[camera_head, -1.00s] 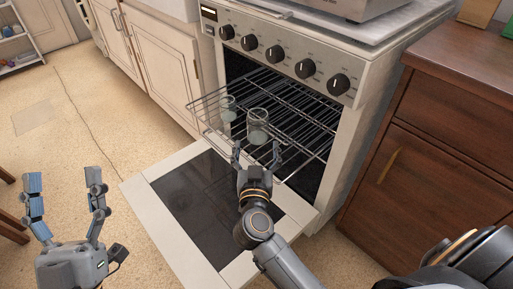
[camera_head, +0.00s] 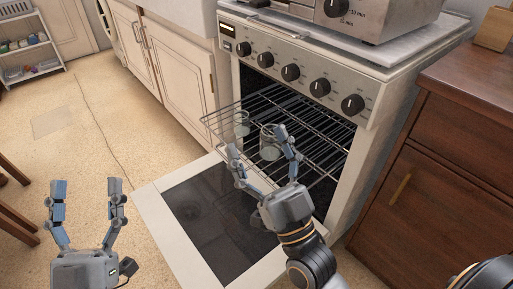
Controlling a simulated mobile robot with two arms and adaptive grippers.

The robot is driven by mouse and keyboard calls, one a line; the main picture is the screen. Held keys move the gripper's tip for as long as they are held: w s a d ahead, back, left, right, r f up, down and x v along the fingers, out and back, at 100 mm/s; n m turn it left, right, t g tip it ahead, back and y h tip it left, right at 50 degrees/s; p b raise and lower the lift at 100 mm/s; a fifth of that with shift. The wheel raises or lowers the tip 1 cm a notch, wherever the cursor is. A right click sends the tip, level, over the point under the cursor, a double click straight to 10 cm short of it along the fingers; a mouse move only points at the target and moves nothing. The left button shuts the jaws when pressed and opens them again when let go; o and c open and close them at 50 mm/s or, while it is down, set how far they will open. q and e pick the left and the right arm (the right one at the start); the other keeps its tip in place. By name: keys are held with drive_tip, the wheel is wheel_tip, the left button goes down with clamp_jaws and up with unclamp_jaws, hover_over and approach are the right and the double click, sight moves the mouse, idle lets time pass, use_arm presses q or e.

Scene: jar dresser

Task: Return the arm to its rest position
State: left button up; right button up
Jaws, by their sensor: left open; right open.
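My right gripper (camera_head: 264,167) is open over the lowered oven door, in front of the pulled-out oven rack (camera_head: 218,121). A clear glass jar (camera_head: 269,151) stands on the rack just beyond its fingertips and shows between them; I cannot tell whether a finger touches it. A second glass jar (camera_head: 241,124) stands further left on the rack. My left gripper (camera_head: 87,188) is open and empty at the lower left, above the floor.
The oven (camera_head: 300,62) has its door (camera_head: 165,197) lowered. A brown dresser (camera_head: 437,190) stands close on the right. White cabinets (camera_head: 175,62) stand to the left, and a wooden chair or table leg (camera_head: 15,208) is at the left edge. The floor between is clear.

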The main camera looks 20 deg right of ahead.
drive_tip(key=shift+s+a+n+g+y, duration=0.25)
drive_tip(key=shift+n+y, duration=0.1)
drive_tip(key=shift+y, duration=0.2)
drive_tip(key=shift+s+a+n+g+y, duration=0.15)
drive_tip(key=shift+n+g+y, duration=0.15)
drive_tip(key=shift+y, duration=0.25)
